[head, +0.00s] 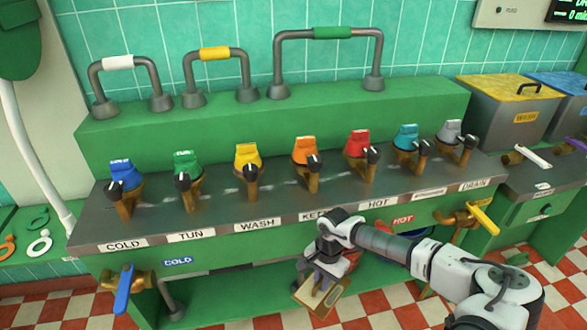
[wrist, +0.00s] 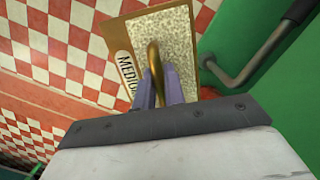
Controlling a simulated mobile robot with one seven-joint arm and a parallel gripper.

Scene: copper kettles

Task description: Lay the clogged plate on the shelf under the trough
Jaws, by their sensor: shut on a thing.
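The plate (head: 337,292) is a tan, thin rectangle, tilted in the air in front of the green trough bench (head: 180,262) in the head view. In the wrist view the plate (wrist: 183,38) shows a speckled grey panel, a brass loop handle (wrist: 153,55) and a white label partly reading "MEDI". My gripper (head: 322,277) is shut on the handle; its fingers (wrist: 160,88) stand on both sides of it in the wrist view. A green surface (head: 205,303) shows below the bench front, and I cannot tell how far back it goes.
A tap with a blue lever (head: 123,290) juts out at the lower left, and one with a yellow lever (head: 483,219) at the right. A grey bent pipe (head: 172,298) stands under the bench; one also shows in the wrist view (wrist: 250,62). The checkered floor is open in front.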

